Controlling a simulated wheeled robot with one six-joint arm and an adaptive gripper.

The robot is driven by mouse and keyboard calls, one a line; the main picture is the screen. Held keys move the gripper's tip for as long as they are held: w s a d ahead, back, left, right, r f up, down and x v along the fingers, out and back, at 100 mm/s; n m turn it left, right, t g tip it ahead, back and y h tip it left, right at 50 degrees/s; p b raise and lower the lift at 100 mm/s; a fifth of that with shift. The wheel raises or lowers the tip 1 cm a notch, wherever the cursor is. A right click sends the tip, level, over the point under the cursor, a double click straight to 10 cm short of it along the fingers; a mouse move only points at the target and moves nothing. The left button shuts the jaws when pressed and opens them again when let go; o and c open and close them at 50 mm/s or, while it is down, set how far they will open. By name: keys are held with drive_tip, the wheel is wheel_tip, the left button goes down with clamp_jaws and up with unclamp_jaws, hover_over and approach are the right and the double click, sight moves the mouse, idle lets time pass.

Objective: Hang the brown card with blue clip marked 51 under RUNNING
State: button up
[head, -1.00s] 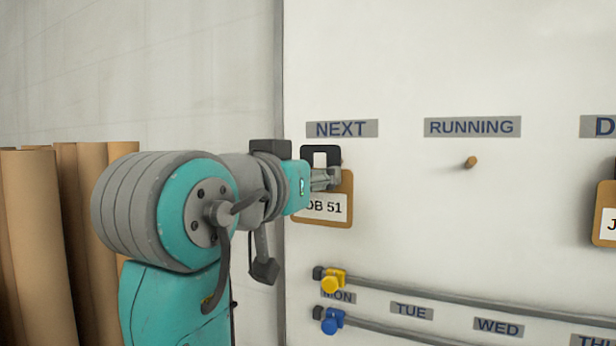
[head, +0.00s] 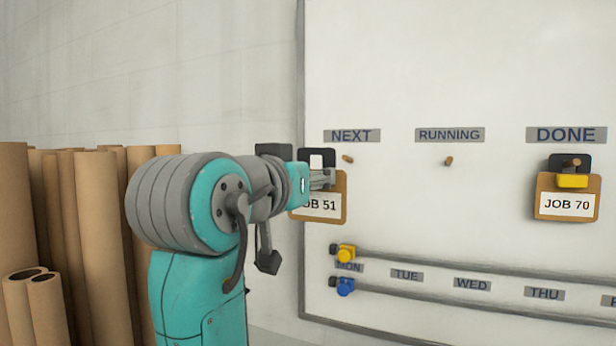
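The brown card marked JOB 51 (head: 330,214) is at the left edge of the board, below and left of the NEXT label (head: 352,136). Its dark hanging loop (head: 330,155) shows above my gripper (head: 324,178). My gripper is shut on the card's upper part, and hides the clip, so I cannot see its colour. The NEXT peg (head: 347,159) stands clear to the right of the loop. Under the RUNNING label (head: 450,135), the wooden peg (head: 448,161) is empty.
A brown card marked JOB 70 (head: 545,212) with a yellow clip hangs under DONE (head: 566,134). Rails with yellow (head: 346,252) and blue (head: 345,287) sliders run below, beside day labels. Cardboard tubes (head: 90,220) stand at left. The board between NEXT and DONE is clear.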

drive_tip(key=shift+r, duration=0.35)
idle(0.7)
drive_tip(key=shift+r+v, duration=0.2)
drive_tip(key=shift+v, duration=0.9)
drive_tip(key=shift+r+v, duration=0.2)
drive_tip(key=shift+v, duration=0.9)
drive_tip(key=shift+v, duration=3)
